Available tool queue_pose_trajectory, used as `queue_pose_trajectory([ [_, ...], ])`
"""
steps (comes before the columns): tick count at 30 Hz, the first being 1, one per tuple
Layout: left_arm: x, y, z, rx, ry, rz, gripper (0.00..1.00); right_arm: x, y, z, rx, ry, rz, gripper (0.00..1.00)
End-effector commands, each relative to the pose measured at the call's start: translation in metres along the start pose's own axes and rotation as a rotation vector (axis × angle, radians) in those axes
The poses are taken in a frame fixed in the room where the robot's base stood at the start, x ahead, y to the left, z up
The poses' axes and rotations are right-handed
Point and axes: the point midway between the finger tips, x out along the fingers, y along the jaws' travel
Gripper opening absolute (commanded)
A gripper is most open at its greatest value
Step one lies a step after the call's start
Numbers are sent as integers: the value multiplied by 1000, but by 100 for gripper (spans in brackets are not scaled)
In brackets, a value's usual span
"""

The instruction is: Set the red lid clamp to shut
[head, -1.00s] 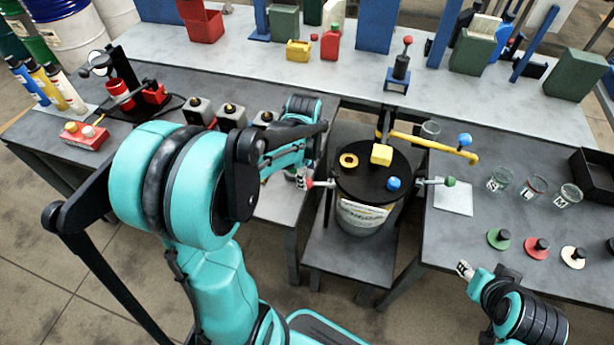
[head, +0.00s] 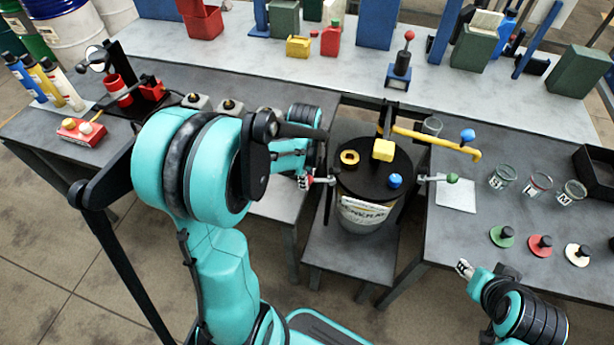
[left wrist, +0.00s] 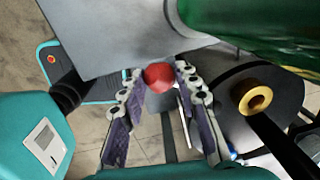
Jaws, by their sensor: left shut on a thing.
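The red lid clamp (head: 311,180) is a short lever with a red ball knob on the left side of the drum's black lid (head: 372,181). In the left wrist view the red knob (left wrist: 158,78) sits between the two fingertips. My left gripper (head: 304,181) is shut on this knob, and its fingers partly hide it in the head view. The lever reaches out level to the left from the lid edge. My right gripper (head: 465,269) is low on the right, away from the drum (head: 365,215); its jaw opening is too small to judge.
A yellow bar (head: 437,141) passes behind. Glass jars and coloured stoppers stand on the right table (head: 470,232).

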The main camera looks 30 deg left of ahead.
Motion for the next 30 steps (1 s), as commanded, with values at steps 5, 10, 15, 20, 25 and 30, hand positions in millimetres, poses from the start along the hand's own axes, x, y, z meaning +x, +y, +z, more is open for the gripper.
queue_pose_trajectory([
  [5, -2, -2, -2, 3, -18, 17, 0, -1, 0, -1, 0, 0, 0, 40],
  [10, -9, -6, -6, 9, -73, 68, 0, -4, 0, -3, 0, 0, 0, 40],
  [15, -18, -13, -13, 9, -97, 90, 0, -8, 0, -6, 0, 0, 0, 40],
  [20, -26, -24, -24, 10, -95, 87, 0, -13, 0, -9, 0, 0, 0, 40],
  [25, -32, -35, -36, 11, -93, 85, 0, -16, 0, -12, 0, 0, 0, 40],
  [30, -35, -47, -47, 10, -92, 83, 0, -18, 0, -13, 0, 0, 0, 40],
])
